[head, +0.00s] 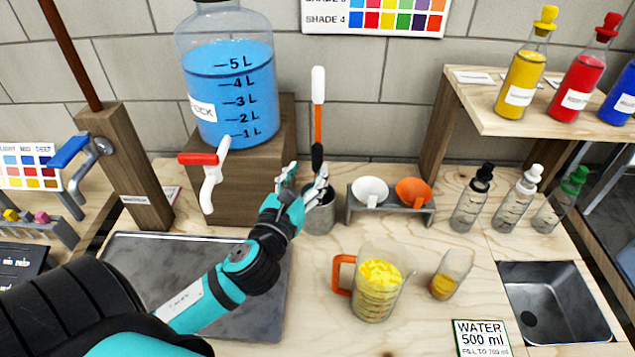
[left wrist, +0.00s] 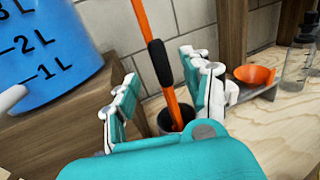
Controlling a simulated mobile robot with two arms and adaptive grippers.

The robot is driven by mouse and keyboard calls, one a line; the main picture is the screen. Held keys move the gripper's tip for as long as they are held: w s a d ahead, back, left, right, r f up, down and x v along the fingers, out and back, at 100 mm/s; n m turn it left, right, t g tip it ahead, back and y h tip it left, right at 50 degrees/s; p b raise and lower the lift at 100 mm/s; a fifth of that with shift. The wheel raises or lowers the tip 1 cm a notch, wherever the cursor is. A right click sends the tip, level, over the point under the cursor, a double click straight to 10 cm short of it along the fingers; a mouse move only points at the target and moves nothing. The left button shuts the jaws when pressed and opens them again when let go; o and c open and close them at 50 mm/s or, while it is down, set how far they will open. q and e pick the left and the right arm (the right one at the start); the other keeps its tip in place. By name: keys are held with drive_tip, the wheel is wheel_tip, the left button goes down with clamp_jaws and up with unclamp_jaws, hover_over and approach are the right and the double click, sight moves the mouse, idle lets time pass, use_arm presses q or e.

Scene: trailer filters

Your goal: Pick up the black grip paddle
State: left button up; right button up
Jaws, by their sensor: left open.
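The paddle (head: 318,115) stands nearly upright in a grey metal cup (head: 320,217). It has a white top end, an orange shaft and a black grip (head: 317,157) lower down. My left gripper (head: 306,183) is open at the cup's upper left, close to the black grip. In the left wrist view, the black grip (left wrist: 160,62) shows between the two spread fingers of my left gripper (left wrist: 160,90), with no visible contact. Its depth between them is hard to tell. The cup (left wrist: 175,122) is partly hidden behind the right finger. My right gripper is not in view.
A wooden block (head: 240,192) with a blue-filled tank (head: 235,95) stands left of the cup. White and orange funnels on a rack (head: 392,207) stand close on the right. A jug (head: 378,290) with yellow contents is in front. A metal tray (head: 250,300) lies front left.

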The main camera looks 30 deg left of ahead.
sight(315, 160)
use_arm(q)
drive_tip(key=p+x, duration=0.1)
drive_tip(key=x, duration=0.4)
drive_tip(key=shift+w+f, duration=0.2)
drive_tip(key=shift+w, duration=0.15)
drive_tip(key=shift+s, duration=0.1)
drive_tip(key=shift+c, duration=0.4)
clamp_jaws()
